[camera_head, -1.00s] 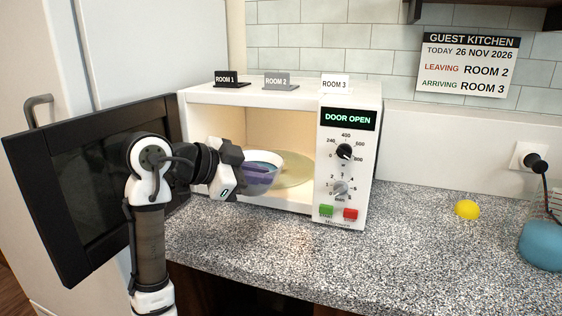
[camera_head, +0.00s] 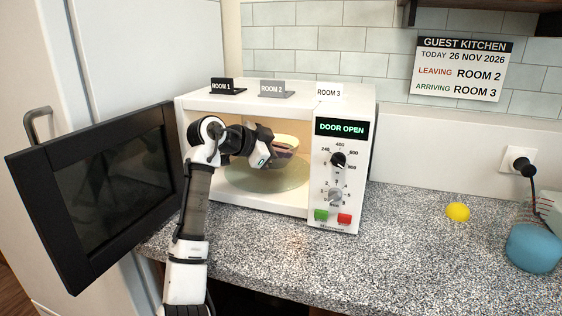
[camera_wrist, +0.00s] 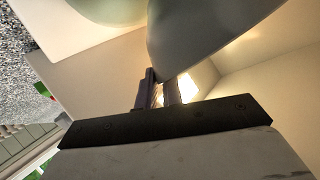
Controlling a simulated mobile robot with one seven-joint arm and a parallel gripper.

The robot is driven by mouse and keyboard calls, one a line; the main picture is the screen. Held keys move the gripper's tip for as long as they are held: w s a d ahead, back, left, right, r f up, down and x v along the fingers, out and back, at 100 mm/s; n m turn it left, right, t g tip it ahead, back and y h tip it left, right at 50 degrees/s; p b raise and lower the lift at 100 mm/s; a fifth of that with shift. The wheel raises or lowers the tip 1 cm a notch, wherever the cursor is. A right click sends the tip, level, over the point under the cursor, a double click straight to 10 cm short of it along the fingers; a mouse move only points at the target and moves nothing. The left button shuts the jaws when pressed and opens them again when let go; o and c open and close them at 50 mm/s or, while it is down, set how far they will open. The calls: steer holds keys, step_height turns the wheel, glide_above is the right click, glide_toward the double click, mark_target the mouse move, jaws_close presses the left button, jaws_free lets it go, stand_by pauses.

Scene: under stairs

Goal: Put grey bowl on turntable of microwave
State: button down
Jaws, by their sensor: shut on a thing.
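My gripper (camera_head: 280,153) reaches through the open front of the white microwave (camera_head: 342,105) and is shut on the grey bowl (camera_head: 288,141). In the wrist view the bowl (camera_wrist: 205,35) is a smooth grey curve at the fingertips (camera_wrist: 158,90). The round glass turntable (camera_head: 265,182) lies on the microwave floor, lower in the head view than the bowl, with nothing seen on it. Its edge also shows in the wrist view (camera_wrist: 110,8), apart from the bowl.
The black microwave door (camera_head: 110,195) stands wide open at the left, close to my arm. The display (camera_head: 341,128) reads DOOR OPEN. Room signs (camera_head: 277,88) stand on top. A yellow ball (camera_head: 457,212) and a blue container (camera_head: 533,247) are right on the speckled counter (camera_head: 420,265).

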steer(key=shift+s+f, duration=0.1)
steer(key=shift+f, duration=1.5)
steer(key=shift+f, duration=0.15)
steer(key=c, duration=1.5)
jaws_free()
steer(key=shift+c, duration=0.2)
steer(key=shift+p, duration=0.3)
steer(key=b+v, duration=0.2)
steer(key=v, duration=1)
